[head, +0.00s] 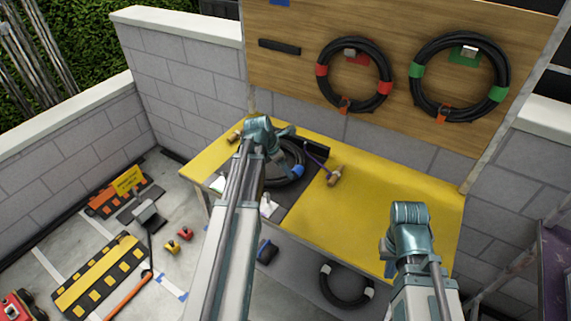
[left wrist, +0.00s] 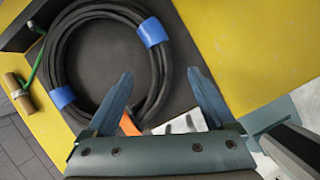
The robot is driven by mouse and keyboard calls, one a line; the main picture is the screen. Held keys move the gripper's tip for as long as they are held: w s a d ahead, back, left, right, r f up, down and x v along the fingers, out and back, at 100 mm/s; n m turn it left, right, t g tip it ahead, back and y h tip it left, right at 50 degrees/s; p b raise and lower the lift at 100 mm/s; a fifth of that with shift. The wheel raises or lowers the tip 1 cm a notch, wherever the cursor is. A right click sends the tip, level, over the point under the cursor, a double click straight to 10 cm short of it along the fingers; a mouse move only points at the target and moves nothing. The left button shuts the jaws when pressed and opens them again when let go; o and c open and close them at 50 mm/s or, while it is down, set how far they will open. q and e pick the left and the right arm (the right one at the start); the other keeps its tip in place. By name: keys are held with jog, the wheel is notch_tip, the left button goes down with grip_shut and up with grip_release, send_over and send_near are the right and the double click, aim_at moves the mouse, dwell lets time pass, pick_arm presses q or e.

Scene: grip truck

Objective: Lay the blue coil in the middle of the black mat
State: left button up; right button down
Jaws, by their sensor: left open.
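The blue coil is a ring of black cable (left wrist: 57,48) with blue bands, lying flat over the black mat (left wrist: 190,35) in the left wrist view. In the head view the coil's blue band (head: 297,172) and part of the mat (head: 295,205) show; my left arm hides much of the rest. My left gripper (left wrist: 160,74) is open above the coil, one finger over its inside and one beyond its outer edge, with the cable between them. It also shows in the head view (head: 278,133). My right gripper (head: 403,245) hangs at the right; its fingers are not clearly visible.
The yellow table (head: 385,190) is clear to the right of the mat. A wooden-handled tool (head: 333,177) lies beside the mat. Red-banded (head: 384,87) and green-banded (head: 415,70) coils hang on the wooden board. A white-banded coil (head: 345,300) is below the table.

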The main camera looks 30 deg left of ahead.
pick_arm(q)
jog(key=p+v, duration=0.5)
jog(key=v, duration=0.2)
dwell(0.4)
jog(key=s+d+m+g+y, duration=0.1)
jog(key=s+d+m, duration=0.4)
jog(key=d+m, duration=0.5)
jog(key=s+d+f+m+g+y, duration=0.1)
jog(key=s+d+m+g, duration=0.1)
jog(key=s+d+m, duration=0.4)
jog(key=s+d+f+m+g, duration=0.1)
jog(key=s+d+m, duration=0.5)
jog(key=d+m, duration=0.8)
jog(key=m, duration=0.3)
jog(key=shift+s+d+m+g+y, duration=0.25)
jog(key=shift+d+m+g+y, duration=0.05)
jog(key=shift+y, duration=0.1)
